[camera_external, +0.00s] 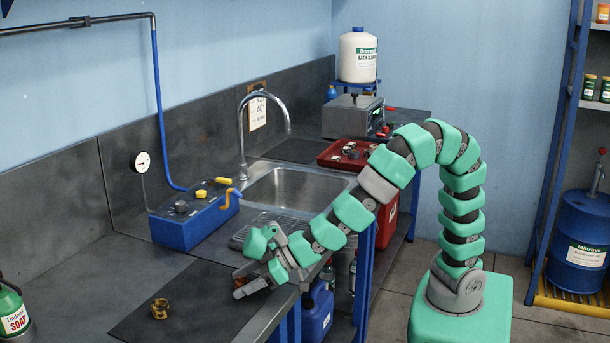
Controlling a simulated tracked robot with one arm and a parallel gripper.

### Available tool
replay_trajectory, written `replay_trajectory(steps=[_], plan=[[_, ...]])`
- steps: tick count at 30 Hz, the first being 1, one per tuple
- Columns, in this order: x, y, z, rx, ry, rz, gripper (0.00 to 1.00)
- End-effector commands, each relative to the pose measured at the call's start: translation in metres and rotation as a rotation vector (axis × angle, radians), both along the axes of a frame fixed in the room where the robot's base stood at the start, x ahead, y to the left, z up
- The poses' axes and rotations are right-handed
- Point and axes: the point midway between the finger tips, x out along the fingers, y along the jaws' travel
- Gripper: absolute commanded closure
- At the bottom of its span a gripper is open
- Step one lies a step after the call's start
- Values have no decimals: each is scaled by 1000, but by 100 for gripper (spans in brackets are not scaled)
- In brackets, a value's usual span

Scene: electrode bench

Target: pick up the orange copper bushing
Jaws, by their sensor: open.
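A small orange-brown piece (160,308), which looks like the copper bushing, sits on the dark mat (195,285) on the bench at the lower left. Its surface looks dark and blotchy, and it is too small to make out its exact form. My gripper (243,268) is open and empty above the bench's front edge, to the right of the bushing and apart from it. The green arm curves over from the right to reach there.
A blue box (190,225) with an orange-handled tap stands behind the mat. A soap jug (12,312) is at the far left. A sink (290,195), red tray (345,153) and grey instrument (352,115) are farther back. The bench around the bushing is clear.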

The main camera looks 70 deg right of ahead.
Motion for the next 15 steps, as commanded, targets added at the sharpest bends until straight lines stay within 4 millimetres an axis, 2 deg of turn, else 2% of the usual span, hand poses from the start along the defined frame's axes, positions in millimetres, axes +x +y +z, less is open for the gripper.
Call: replay_trajectory(steps=[8,9,12,15], plan=[[4,2,-2,1,0,0,41],[4,2,-2,0,0,0,43],[4,2,-2,1,0,0,71],[4,2,-2,1,0,0,95]])
